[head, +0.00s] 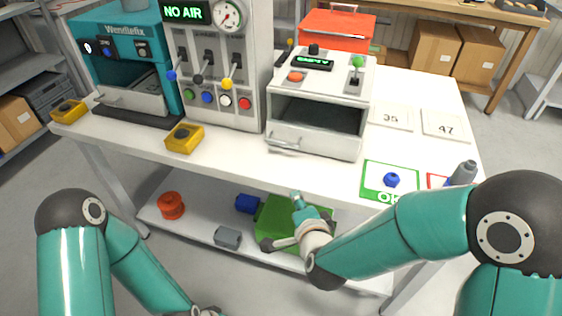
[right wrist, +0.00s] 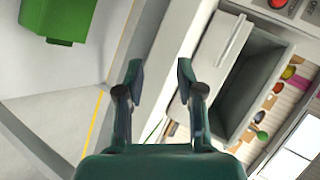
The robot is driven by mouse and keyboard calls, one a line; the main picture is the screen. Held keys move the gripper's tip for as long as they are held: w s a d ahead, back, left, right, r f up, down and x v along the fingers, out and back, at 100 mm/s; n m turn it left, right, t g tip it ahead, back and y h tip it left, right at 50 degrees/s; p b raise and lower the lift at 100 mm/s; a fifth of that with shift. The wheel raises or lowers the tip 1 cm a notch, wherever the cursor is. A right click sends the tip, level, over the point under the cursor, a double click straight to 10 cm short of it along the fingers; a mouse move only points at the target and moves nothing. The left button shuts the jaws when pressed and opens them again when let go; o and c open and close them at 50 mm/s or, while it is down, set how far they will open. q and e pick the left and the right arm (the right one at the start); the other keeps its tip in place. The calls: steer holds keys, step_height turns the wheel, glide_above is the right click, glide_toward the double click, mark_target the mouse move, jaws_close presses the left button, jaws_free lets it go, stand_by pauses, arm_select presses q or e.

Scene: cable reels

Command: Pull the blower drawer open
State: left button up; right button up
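The blower is a white box (head: 322,78) on the table with a lit display and buttons on top. Its front has a dark opening (head: 320,114) and, below it, a white drawer front (head: 325,144) with a bar handle (head: 284,143) towards its left. The right wrist view shows the handle (right wrist: 234,40) and the drawer front (right wrist: 215,52). My right gripper (head: 282,221) is open and empty, in front of the table edge, below and apart from the handle; its spread fingers (right wrist: 159,76) show in the wrist view. Only a bit of my left gripper (head: 206,311) shows at the bottom edge.
Left of the blower stands a grey panel (head: 218,70) with levers and a teal machine (head: 115,40). Yellow button boxes (head: 184,138) sit near the front edge. A green bin (head: 275,214) stands on the lower shelf. A green-framed mat (head: 374,187) lies right.

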mark_target(281, 144)
step_height(281, 144, up, 8)
steer(key=a+m+t+b, duration=0.2)
steer(key=a+m+t, duration=0.1)
steer(key=m+t, duration=0.15)
arm_select(q)
steer(key=shift+f+p, duration=0.7)
steer(key=shift+p, duration=0.45)
arm_select(e)
steer(key=shift+g+h, duration=0.3)
steer(key=shift+g, duration=0.15)
steer(key=w+f, duration=0.1)
steer(key=w, duration=0.4)
steer(key=w+f, duration=0.1)
steer(key=w, duration=0.5)
steer(key=w+a+f, duration=0.1)
steer(key=w, duration=0.4)
steer(key=shift+w, duration=0.3)
steer(key=shift+c, duration=0.3)
jaws_close()
steer(key=shift+a, duration=0.15)
